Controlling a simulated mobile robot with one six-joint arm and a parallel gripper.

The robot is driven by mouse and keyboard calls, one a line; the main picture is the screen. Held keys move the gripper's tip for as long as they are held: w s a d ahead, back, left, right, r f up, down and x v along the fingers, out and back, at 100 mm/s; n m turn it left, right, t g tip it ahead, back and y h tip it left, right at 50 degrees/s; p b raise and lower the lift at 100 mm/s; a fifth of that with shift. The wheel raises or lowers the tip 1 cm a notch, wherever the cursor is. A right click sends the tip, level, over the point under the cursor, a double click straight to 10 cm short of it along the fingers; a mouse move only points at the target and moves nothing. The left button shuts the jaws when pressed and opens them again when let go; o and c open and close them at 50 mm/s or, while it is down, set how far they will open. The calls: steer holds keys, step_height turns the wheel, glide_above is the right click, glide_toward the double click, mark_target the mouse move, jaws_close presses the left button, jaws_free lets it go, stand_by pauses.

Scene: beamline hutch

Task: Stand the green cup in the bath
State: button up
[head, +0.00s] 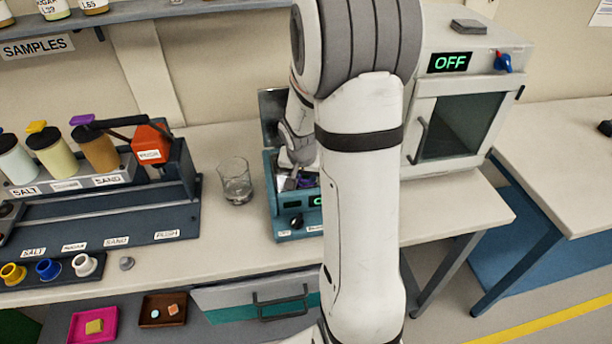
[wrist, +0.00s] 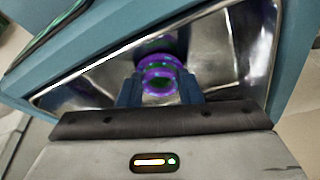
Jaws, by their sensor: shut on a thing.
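The bath (head: 288,226) is a teal box on the bench with a shiny metal basin. Its basin wall (wrist: 240,45) fills much of the wrist view. My gripper (wrist: 160,90) has its dark blue fingers inside the basin, shut on a small round cup (wrist: 158,73). The cup shows purple rings with dark green between them. I cannot tell whether its base touches the basin floor. In the head view my arm covers much of the bath, and the cup is not clear there.
A clear glass (head: 236,181) stands just left of the bath. A white oven (head: 470,100) reading OFF is to the right. A dispenser rack (head: 100,205) with labelled jars is at left. A drawer (head: 225,298) sits below the bench front.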

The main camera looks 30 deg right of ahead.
steer(key=shift+f, duration=0.1)
steer(key=o, duration=1)
steer(key=shift+r, duration=0.35)
steer(key=v, duration=1)
steer(key=s+a+r+n, duration=0.1)
steer(key=s+a+n, duration=0.1)
steer(key=s+a, duration=0.2)
steer(key=s+a+r+n+y, duration=0.1)
steer(key=s+a+r+n, duration=0.1)
steer(key=s, duration=0.5)
steer(key=s+a+r+n+y, duration=0.1)
steer(key=s+a+r+n, duration=0.1)
steer(key=s+a, duration=0.4)
steer(key=shift+r+n, duration=0.2)
steer(key=shift+n, duration=0.6)
